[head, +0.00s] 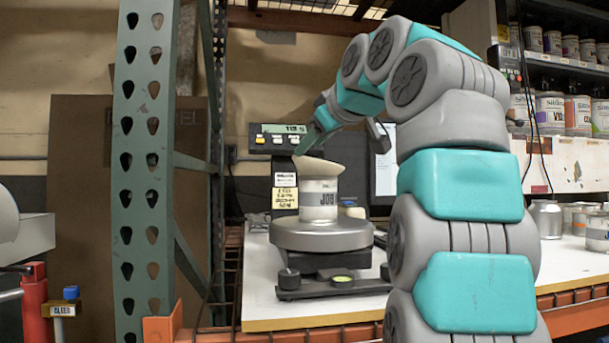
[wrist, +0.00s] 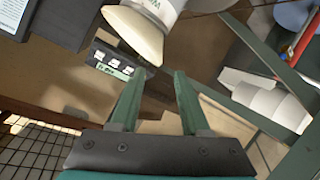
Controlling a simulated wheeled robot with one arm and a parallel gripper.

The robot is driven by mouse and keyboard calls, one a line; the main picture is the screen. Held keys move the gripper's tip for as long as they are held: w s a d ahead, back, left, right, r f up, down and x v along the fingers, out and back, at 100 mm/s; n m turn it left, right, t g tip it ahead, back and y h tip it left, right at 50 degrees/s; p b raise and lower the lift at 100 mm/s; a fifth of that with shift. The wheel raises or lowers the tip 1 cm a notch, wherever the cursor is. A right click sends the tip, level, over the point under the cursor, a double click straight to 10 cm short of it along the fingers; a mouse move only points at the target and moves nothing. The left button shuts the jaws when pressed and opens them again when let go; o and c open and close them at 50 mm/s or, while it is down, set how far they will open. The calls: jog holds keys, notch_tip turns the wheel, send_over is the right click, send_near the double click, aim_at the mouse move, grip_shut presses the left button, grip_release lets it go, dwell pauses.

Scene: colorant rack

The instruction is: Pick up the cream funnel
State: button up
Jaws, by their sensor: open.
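The cream funnel (head: 318,166) sits wide end up on top of a pale can labelled JOB (head: 318,200), which stands on the round grey plate of a scale (head: 320,236). In the wrist view the funnel's cream rim (wrist: 133,36) shows at the top, beyond and left of my fingertips, with part of the can (wrist: 165,8) behind it. My gripper (wrist: 157,78) is open and empty, with a clear gap between its green fingers. In the head view my gripper (head: 310,142) is just above the funnel's left side, and its fingers partly overlap the scale display's background.
The scale's display (head: 283,138) stands close behind the funnel. A green perforated rack post (head: 147,160) rises at left. A dark monitor (head: 384,172) is behind my arm. Cans (head: 550,218) stand on the bench at right, and shelves of paint cans (head: 551,112) above.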

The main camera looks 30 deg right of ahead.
aim_at(302, 158)
jog(key=x, duration=0.7)
jog(key=shift+s+d+f, duration=0.1)
jog(key=shift+d, duration=0.15)
grip_shut()
dwell(0.3)
